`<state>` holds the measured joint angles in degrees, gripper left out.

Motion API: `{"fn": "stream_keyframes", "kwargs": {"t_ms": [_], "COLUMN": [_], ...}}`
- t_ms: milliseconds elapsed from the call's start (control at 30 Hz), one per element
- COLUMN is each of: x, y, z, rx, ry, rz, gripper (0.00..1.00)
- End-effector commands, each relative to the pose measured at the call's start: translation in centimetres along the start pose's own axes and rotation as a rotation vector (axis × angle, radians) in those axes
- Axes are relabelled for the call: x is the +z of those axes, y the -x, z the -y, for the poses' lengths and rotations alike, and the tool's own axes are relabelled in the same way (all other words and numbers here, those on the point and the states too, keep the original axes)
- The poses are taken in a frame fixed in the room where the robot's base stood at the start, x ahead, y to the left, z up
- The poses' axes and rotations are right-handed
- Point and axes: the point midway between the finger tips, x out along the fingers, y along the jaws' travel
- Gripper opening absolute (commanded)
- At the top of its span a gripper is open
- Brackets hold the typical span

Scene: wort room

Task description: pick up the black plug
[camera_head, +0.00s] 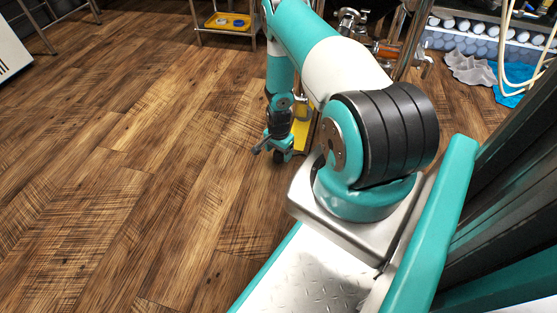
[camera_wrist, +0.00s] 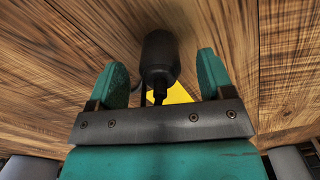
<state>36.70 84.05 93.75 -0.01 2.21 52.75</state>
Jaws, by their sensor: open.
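The black plug (camera_wrist: 160,58) shows in the wrist view as a dark cylinder with a narrower end toward my gripper. My gripper (camera_wrist: 162,66) is open, with one green finger on each side of the plug. Floor shows between the plug and each finger, so no contact is visible. In the head view my gripper (camera_head: 279,148) is low over the wood floor, past my arm. I cannot make out the plug clearly there.
A yellow surface (camera_wrist: 178,95) shows behind the plug, and a yellow piece (camera_head: 302,128) stands beside my gripper in the head view. Metal fittings (camera_head: 385,50) are at the back. A low table (camera_head: 206,32) holds a yellow tray.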

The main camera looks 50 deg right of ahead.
Motion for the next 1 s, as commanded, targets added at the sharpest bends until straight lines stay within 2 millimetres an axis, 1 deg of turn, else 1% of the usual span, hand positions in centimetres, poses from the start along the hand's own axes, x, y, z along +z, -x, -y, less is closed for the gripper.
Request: {"fn": "stream_keyframes", "kwargs": {"t_ms": [33, 100, 367, 400, 467, 500, 600, 867, 1000], "x": [0.1, 0.1, 0.0, 0.0, 0.0, 0.0, 0.0, 0.0, 0.0], "y": [-1.6, -2.4, -2.3, -2.3, -2.3, -2.3, -2.3, -2.2, -1.4], "z": [0.0, -0.1, 0.0, 0.0, 0.0, 0.0, 0.0, 0.0, 0.0], "rx": [0.001, 0.001, 0.0, 0.0, 0.0, 0.0, 0.0, 0.0, 0.0], "ry": [0.0, 0.0, 0.0, 0.0, 0.0, 0.0, 0.0, 0.0, 0.0], "rz": [0.0, 0.001, 0.0, 0.0, 0.0, 0.0, 0.0, 0.0, 0.0], "gripper": [0.75, 0.75, 0.75, 0.65, 0.52, 0.42, 0.21, 0.21, 0.21]}}
